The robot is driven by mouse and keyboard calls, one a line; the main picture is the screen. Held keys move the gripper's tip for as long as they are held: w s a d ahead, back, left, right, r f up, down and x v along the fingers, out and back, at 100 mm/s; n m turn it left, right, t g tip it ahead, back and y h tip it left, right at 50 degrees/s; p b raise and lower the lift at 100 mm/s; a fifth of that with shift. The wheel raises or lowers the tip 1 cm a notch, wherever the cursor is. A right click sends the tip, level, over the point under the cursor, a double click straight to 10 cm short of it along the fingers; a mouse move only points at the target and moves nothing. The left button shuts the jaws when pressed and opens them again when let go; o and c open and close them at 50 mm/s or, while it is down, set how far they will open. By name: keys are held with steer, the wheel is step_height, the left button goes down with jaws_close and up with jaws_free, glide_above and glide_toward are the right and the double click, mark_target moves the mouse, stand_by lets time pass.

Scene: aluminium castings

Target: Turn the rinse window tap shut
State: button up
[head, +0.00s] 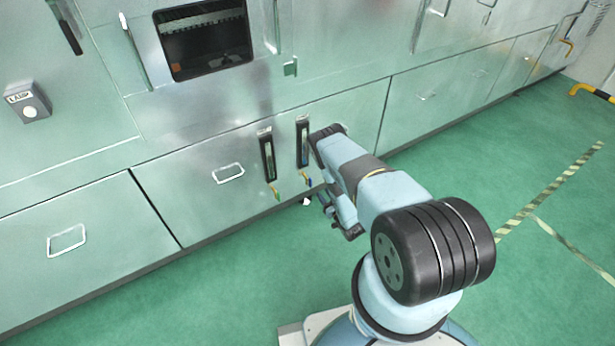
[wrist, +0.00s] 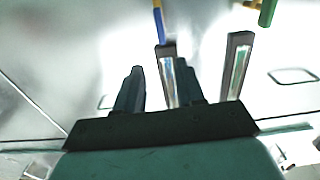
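Two taps sit low on the cabinet front, each below a black-framed flow tube. One has a blue part (wrist: 159,26) with a yellow end and also shows in the head view (head: 309,182). The other is green (wrist: 267,12), to its left in the head view (head: 276,193). I can read no label saying which is the rinse window tap. My gripper (wrist: 158,86) is open and empty, its fingers apart. In the wrist view the blue tap lies beyond the fingertips, apart from them. In the head view my gripper (head: 328,207) is small and partly hidden by my arm.
The flow tubes (head: 268,156) (head: 303,142) stand upright side by side. A drawer handle (head: 228,173) is to their left. A grey lamp box (head: 29,102) and a dark window (head: 204,42) are higher up.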

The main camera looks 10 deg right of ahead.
mark_target(308, 179)
steer(key=x, duration=1.3)
steer(key=shift+w+a+f, duration=0.1)
steer(key=shift+w+a, duration=0.1)
steer(key=shift+a, duration=0.15)
jaws_close()
